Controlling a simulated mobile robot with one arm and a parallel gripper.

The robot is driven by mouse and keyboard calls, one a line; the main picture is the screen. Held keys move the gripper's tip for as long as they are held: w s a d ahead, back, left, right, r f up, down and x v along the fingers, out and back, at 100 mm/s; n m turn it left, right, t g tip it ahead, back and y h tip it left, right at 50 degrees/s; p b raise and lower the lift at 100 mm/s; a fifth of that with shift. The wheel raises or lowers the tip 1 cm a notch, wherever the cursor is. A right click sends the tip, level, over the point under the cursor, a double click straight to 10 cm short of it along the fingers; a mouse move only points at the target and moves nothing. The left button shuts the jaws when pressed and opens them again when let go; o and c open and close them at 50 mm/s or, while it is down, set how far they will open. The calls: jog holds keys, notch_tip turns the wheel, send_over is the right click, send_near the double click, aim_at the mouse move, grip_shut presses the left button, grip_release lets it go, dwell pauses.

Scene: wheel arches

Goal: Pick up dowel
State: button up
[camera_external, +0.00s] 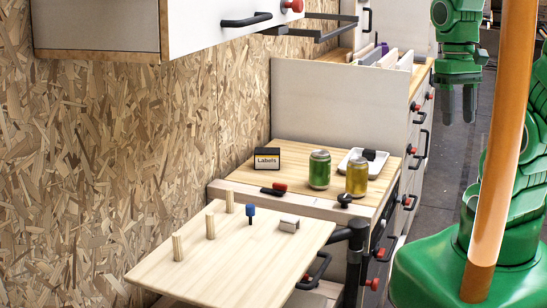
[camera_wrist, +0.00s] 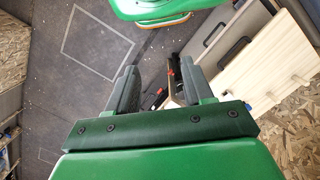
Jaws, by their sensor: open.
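Several small pieces stand on a pale wooden board at the lower left. Three light wooden dowels stand upright in a row: a near one (camera_external: 177,247), a middle one (camera_external: 210,227) and a far one (camera_external: 229,202). I cannot tell which one the task names. My gripper (camera_external: 458,104) hangs at the upper right, pointing down, far from the dowels. Its two fingers are apart with nothing between them. In the wrist view, the gripper (camera_wrist: 160,80) is also open and empty above the dark floor. No dowel shows clearly there.
The board (camera_external: 160,278) also holds a blue-topped piece (camera_external: 250,212) and a small block (camera_external: 289,224). Behind it are a green can (camera_external: 319,170), a yellow can (camera_external: 357,177), a labels box (camera_external: 267,160) and a white tray (camera_external: 362,155). An orange pole (camera_external: 505,130) crosses the right. A cabinet (camera_external: 215,25) overhangs the left.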

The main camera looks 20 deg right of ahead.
jog(key=w+a+f+n+t, duration=0.2)
jog(key=w+a+f, duration=0.2)
jog(key=w, duration=0.5)
jog(key=w+a+f+n+t, duration=0.2)
jog(key=w+a+f, duration=0.2)
jog(key=w, duration=0.5)
jog(key=w+a+f+n+t, duration=0.2)
jog(key=w+a+f, duration=0.2)
jog(key=w, duration=0.5)
jog(key=n+y, duration=0.5)
jog(key=y, duration=0.3)
send_near(214, 213)
jog(key=shift+t, duration=0.4)
jog(key=x, duration=0.6)
jog(key=shift+s+f, duration=0.1)
jog(key=shift+s, duration=0.15)
jog(key=shift+x, duration=1.2)
jog(key=shift+w+a+f, duration=0.35)
jog(key=shift+f, duration=0.35)
jog(key=shift+w+a+f, duration=0.3)
jog(key=shift+a+f, duration=0.05)
jog(key=shift+f, duration=0.3)
jog(key=shift+x, duration=1.1)
